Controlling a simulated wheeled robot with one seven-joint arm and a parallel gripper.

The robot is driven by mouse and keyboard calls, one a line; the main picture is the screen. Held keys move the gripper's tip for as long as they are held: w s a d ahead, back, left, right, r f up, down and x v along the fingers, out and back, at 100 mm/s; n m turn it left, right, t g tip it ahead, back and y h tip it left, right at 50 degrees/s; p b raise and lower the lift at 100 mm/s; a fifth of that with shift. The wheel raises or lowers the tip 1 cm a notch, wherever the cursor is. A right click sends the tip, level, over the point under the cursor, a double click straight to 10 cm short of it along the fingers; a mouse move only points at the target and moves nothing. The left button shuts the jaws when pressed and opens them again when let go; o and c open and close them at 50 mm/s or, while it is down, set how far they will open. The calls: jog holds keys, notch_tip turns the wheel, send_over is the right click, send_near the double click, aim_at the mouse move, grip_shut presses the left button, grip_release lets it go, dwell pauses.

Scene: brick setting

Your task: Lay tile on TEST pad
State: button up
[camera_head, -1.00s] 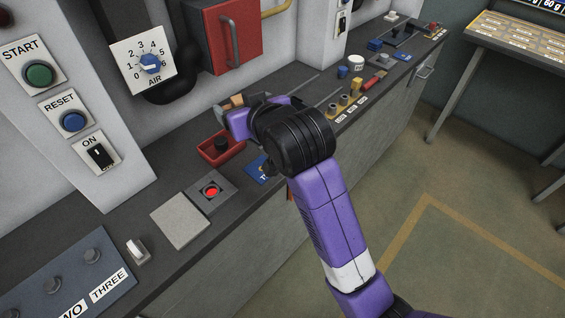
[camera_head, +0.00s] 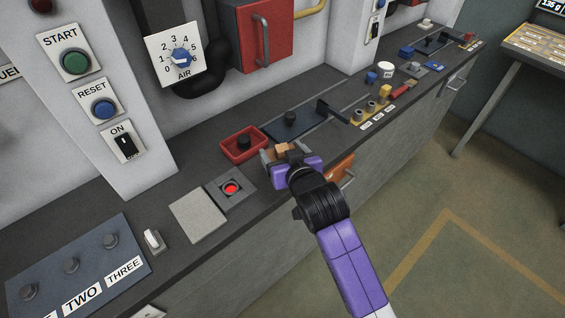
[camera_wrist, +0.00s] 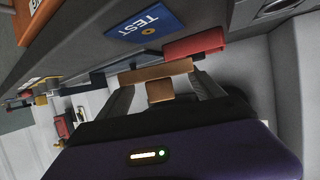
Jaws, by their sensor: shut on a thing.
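My gripper (camera_head: 281,150) is shut on a tan-orange tile (camera_head: 283,148) and holds it over the bench, just right of the red tray. In the wrist view the tile (camera_wrist: 155,72) sits crosswise between the two fingertips. The blue TEST pad (camera_wrist: 146,22) shows at the top of the wrist view, apart from the tile, with its white lettering visible and no object seen on it. In the head view the pad is hidden behind my gripper and wrist.
A red tray (camera_head: 236,153) with a black knob lies left of my gripper. A lit red button (camera_head: 231,188) and a bare grey plate (camera_head: 198,215) are nearer. A dark plate (camera_head: 310,120) lies behind.

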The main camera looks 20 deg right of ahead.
jog(key=shift+f, duration=2.25)
jog(key=shift+f, duration=0.15)
jog(key=o, duration=1.5)
jog(key=shift+c, duration=0.2)
jog(key=shift+r, duration=0.2)
jog(key=d+v, duration=0.1)
jog(key=v, duration=1.1)
jog(key=shift+a, duration=0.45)
jog(key=shift+s+f, duration=0.1)
